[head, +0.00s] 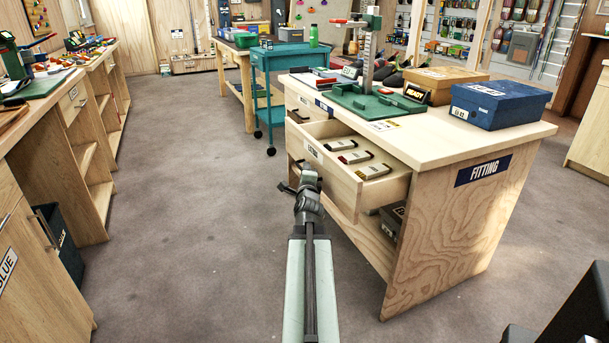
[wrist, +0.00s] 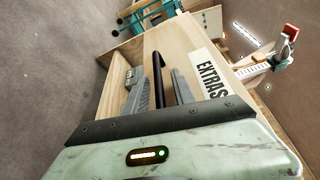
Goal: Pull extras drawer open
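The extras drawer (head: 345,187) stands pulled out from the fitting bench, with several small boxed items inside. Its front fills the middle of the wrist view (wrist: 176,42), with the white EXTRAS label (wrist: 210,78) to the right of the black bar handle (wrist: 158,78). My gripper (head: 306,178) is at the drawer front in the head view. In the wrist view its two grey fingers (wrist: 160,92) stand apart on either side of the handle, with gaps showing. The handle is hidden behind my gripper in the head view.
The fitting bench (head: 470,143) carries a green stand (head: 375,103), a blue box (head: 500,103) and a tan box (head: 433,83). A teal cart (head: 275,62) stands behind it. Open floor (head: 190,180) lies to the left, before the left-hand benches (head: 75,190).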

